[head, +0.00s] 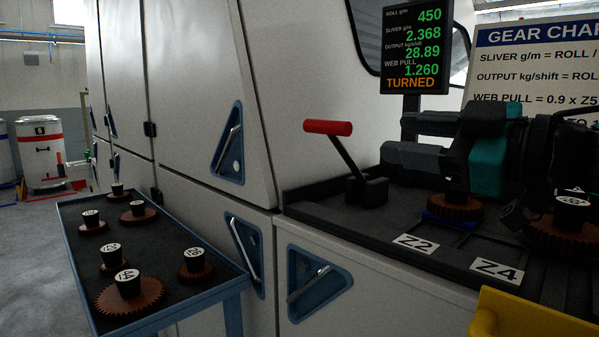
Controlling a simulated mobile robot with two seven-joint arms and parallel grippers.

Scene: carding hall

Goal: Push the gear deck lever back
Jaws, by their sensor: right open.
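The gear deck lever has a red grip (328,128) on a black rod that leans up and to the left from a dark block (366,190) on the black gear deck (330,207). My right gripper (398,138) is to the right of the lever, with its dark fingers pointing left towards it. The fingers are apart and nothing shows between them. A visible gap separates the fingertips from the rod and red grip. My left gripper is not in view.
Brown gears sit on the deck behind the Z2 (416,244) and Z4 (496,270) labels. A blue-framed cart (180,318) with several gears stands at left. A display (412,50) reads TURNED. A yellow edge (530,318) fills the lower right.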

